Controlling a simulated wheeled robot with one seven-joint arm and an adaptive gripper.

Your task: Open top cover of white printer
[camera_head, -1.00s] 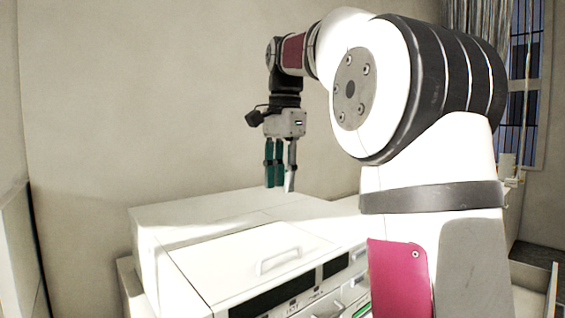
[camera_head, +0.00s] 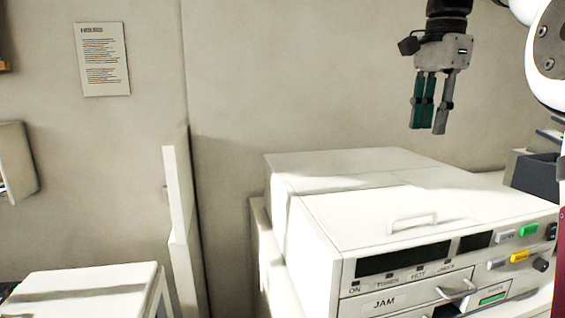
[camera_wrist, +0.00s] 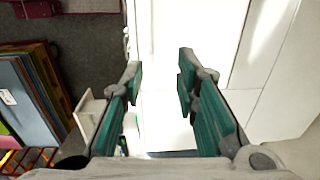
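The white printer (camera_head: 297,240) stands against the wall in the head view. Its flat top cover (camera_head: 350,212) lies shut, with a raised white handle (camera_head: 412,219) near the front edge. My gripper (camera_head: 429,128) hangs in the air above the printer's back right part, fingers pointing down, apart from the cover and handle. In the wrist view my gripper (camera_wrist: 157,62) has its two green-padded fingers spread with nothing between them. The white printer (camera_wrist: 200,25) fills the middle of that view beneath the fingers.
The printer's front carries a dark display (camera_head: 403,259), coloured buttons and a drawer marked JAM (camera_head: 384,302). A white table or cabinet (camera_head: 85,287) stands at lower left beside a thin white panel (camera_head: 180,210). In the wrist view, colourful folders (camera_wrist: 30,95) lie at the left.

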